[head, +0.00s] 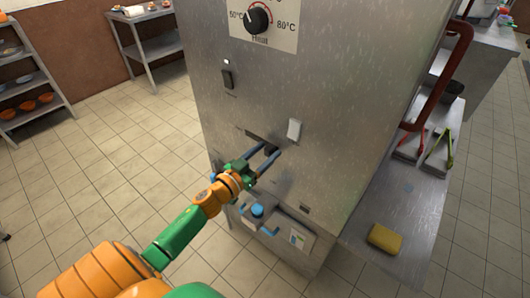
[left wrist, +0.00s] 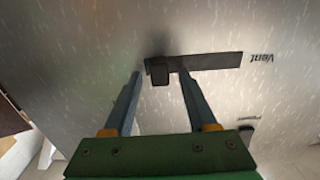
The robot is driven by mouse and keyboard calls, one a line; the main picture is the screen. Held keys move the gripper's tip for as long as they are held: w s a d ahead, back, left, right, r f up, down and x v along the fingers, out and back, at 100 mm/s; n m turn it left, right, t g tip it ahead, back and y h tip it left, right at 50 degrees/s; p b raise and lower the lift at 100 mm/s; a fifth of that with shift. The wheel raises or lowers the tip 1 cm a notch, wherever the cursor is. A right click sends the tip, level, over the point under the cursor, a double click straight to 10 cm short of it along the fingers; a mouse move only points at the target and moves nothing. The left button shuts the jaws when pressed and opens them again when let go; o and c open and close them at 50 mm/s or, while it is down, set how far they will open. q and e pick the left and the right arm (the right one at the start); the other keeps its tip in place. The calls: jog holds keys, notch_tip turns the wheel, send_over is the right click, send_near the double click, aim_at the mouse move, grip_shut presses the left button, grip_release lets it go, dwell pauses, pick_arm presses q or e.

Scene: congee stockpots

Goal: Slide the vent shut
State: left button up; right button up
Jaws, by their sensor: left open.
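The vent is a dark horizontal slot (head: 254,135) in the steel front of a tall cabinet, with a small black slider knob (head: 271,150). In the left wrist view the slot (left wrist: 215,62) runs beside the label "Vent", and the knob (left wrist: 160,74) sits at the slot's end away from that label. My left gripper (head: 269,148) is open at the panel; in the left wrist view its fingers (left wrist: 159,74) stand on either side of the knob, with gaps visible. My right gripper is not in view.
Above the vent are a heat dial (head: 257,20) and a black switch (head: 228,78); a pale switch (head: 294,130) is to its right. A blue tap (head: 257,210) sticks out below. A side shelf holds a yellow sponge (head: 385,238). Tiled floor is clear at left.

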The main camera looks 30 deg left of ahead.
pick_arm(q)
grip_shut()
dwell(1.3)
